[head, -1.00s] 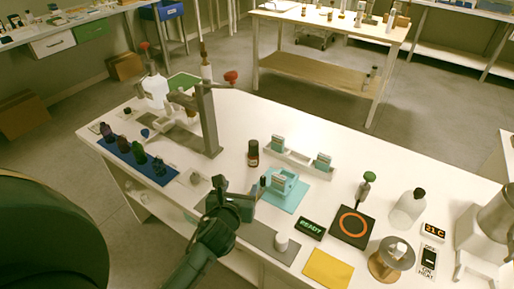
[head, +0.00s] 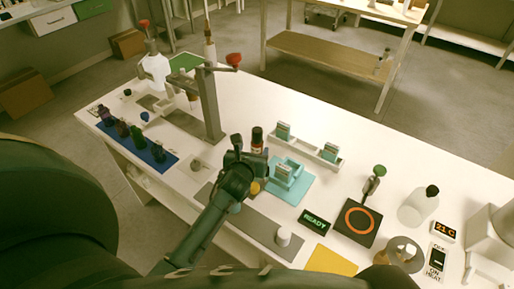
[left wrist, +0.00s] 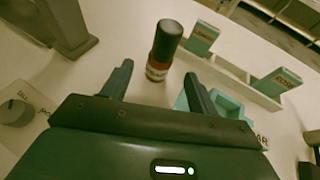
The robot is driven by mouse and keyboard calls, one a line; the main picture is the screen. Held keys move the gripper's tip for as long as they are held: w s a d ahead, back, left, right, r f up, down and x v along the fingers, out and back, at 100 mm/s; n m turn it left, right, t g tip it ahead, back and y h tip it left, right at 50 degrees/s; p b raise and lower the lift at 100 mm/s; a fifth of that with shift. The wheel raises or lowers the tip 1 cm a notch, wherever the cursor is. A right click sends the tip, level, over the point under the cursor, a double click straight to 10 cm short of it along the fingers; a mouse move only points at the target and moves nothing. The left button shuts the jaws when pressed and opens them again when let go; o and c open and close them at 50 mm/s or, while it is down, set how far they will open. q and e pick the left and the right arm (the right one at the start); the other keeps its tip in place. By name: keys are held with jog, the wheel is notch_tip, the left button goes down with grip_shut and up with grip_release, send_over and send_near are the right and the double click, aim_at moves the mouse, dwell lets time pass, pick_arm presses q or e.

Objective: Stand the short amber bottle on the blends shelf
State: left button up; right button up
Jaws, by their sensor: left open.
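A dark amber bottle with a black cap and a red and white label stands upright on the white table in the head view (head: 257,139) and the left wrist view (left wrist: 158,67). I take it for the short amber bottle. My left gripper (head: 240,143) is open and empty, close to its left in the head view. In the left wrist view the bottle shows just beyond and between the open fingertips (left wrist: 157,76), with no visible contact. I cannot make out any shelf marked blends. My right gripper is out of view.
A white tray with teal cards (head: 308,148) and a teal holder (head: 287,173) stand right of the bottle. A grey stand (head: 212,105) rises to the left. A blue mat (head: 166,161) holds several dark bottles. A hotplate (head: 357,221) lies farther right.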

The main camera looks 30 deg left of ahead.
aim_at(256, 145)
pick_arm(q)
jog(key=x, duration=0.4)
jog(key=shift+w+f+b, duration=0.15)
jog(key=shift+w+b, duration=0.15)
jog(key=shift+c, duration=0.4)
grip_shut()
